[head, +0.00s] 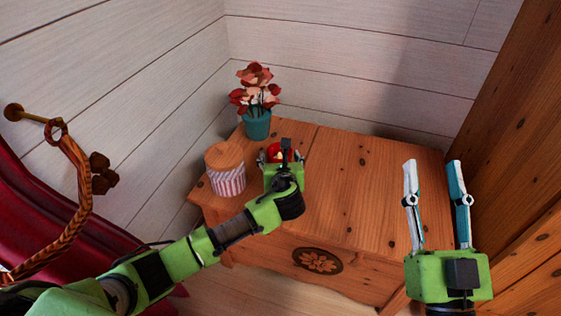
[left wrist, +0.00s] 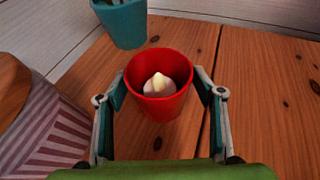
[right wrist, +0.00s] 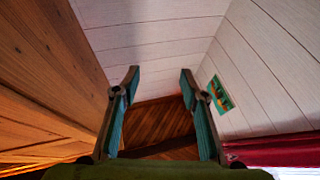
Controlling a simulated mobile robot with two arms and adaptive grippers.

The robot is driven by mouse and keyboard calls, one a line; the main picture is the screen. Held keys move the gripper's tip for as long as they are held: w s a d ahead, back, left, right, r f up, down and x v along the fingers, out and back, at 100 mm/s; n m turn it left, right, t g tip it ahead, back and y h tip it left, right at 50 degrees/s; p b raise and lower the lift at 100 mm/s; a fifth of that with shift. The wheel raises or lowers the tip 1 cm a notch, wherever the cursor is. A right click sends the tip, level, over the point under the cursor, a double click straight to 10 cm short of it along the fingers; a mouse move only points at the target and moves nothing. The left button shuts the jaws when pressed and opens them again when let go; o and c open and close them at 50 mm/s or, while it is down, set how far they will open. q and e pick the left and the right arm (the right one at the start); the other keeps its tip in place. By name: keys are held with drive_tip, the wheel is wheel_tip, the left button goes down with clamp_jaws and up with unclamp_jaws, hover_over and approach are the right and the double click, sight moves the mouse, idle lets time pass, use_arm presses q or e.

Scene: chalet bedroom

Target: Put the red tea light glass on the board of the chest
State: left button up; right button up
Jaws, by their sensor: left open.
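The red tea light glass (left wrist: 140,95), with a pale candle inside, stands upright on the wooden board of the chest (head: 350,185). In the head view the glass (head: 272,153) is mostly hidden behind my left gripper (head: 283,160). In the left wrist view my left gripper (left wrist: 160,92) is open, with one finger on each side of the glass. Whether the fingertips touch it I cannot tell. My right gripper (head: 437,165) is open and empty, over the right side of the chest in the head view; its spread fingers show in the right wrist view (right wrist: 160,82).
A striped jar with a wooden lid (head: 225,170) stands left of the glass. A teal pot with red flowers (head: 257,122) stands behind it. The board's middle and right are clear. A wooden panel (head: 510,130) rises at the right; a red curtain (head: 40,225) hangs at the left.

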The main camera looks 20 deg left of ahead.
use_arm(q)
drive_tip(key=shift+s+r, duration=0.15)
drive_tip(key=p+v, duration=0.2)
drive_tip(key=v, duration=0.3)
drive_tip(key=shift+s+d+r+p, duration=0.2)
drive_tip(key=shift+s+p, duration=0.1)
drive_tip(key=shift+p, duration=0.1)
drive_tip(key=p+v, duration=0.2)
drive_tip(key=v, duration=0.3)
drive_tip(key=shift+s, duration=0.25)
drive_tip(key=shift+s+d+r, duration=0.1)
drive_tip(key=shift+s, duration=0.05)
use_arm(e)
drive_tip(key=s+d+f+g+h, duration=0.2)
drive_tip(key=f+g, duration=0.4)
drive_tip(key=f, duration=0.5)
drive_tip(key=s+d+f+g+h, duration=0.1)
drive_tip(key=d+f+g+h, duration=0.1)
drive_tip(key=f+g, duration=0.4)
drive_tip(key=shift+s+f, duration=0.4)
drive_tip(key=shift+f, duration=2.15)
use_arm(q)
drive_tip(key=shift+s, duration=0.1)
use_arm(e)
drive_tip(key=shift+s, duration=0.1)
